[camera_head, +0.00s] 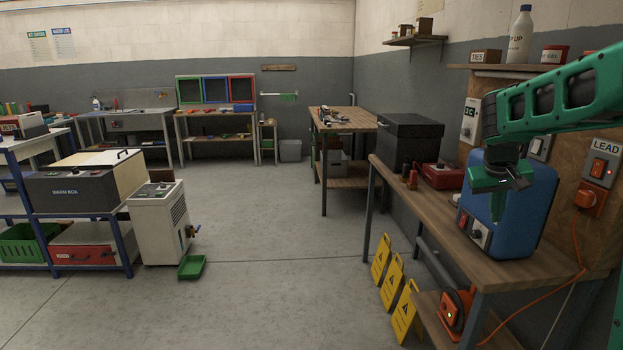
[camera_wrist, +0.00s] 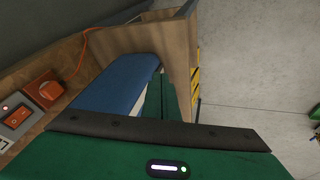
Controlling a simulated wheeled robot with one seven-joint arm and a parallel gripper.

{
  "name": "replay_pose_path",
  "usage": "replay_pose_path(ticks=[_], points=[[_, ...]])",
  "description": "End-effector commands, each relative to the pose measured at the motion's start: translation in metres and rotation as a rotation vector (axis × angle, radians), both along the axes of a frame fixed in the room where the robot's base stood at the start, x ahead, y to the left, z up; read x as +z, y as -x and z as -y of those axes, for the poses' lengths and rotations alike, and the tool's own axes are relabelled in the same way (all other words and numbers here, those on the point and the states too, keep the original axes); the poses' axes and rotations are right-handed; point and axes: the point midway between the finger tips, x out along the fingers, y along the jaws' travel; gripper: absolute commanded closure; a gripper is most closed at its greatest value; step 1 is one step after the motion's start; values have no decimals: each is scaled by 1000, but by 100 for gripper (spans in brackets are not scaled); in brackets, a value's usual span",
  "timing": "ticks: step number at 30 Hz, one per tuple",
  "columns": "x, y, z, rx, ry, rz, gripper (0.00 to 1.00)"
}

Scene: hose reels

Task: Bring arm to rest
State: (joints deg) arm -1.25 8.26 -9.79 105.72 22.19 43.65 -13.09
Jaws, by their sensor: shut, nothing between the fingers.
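My green arm reaches in from the right in the head view. My gripper (camera_head: 497,208) hangs from it with its fingers pointing down, shut and empty. It is in front of the blue box-shaped unit (camera_head: 535,205) on the right workbench (camera_head: 437,212). I cannot tell how far apart the gripper and the unit are. In the wrist view my gripper (camera_wrist: 168,100) shows as green fingers close together, with the blue unit (camera_wrist: 115,82) beside them at left.
A switch labelled LEAD (camera_head: 599,168) and an orange plug (camera_head: 586,198) with a cord are on the board at right. A red case (camera_head: 443,176) and black box (camera_head: 408,140) stand farther along the bench. Yellow signs (camera_head: 393,285) lean below. The middle floor is clear.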

Motion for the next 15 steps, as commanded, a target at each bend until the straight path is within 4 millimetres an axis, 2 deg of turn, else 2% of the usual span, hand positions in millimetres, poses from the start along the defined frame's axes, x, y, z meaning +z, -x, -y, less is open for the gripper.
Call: replay_pose_path(ticks=[1, 7, 11, 15], points=[[0, 30, 4, -25, -27, -13, 100], [-12, 139, 4, -119, -134, -75, 100], [-25, 208, -6, -176, -204, -114, 100], [-43, 280, -24, -232, -280, -156, 100]])
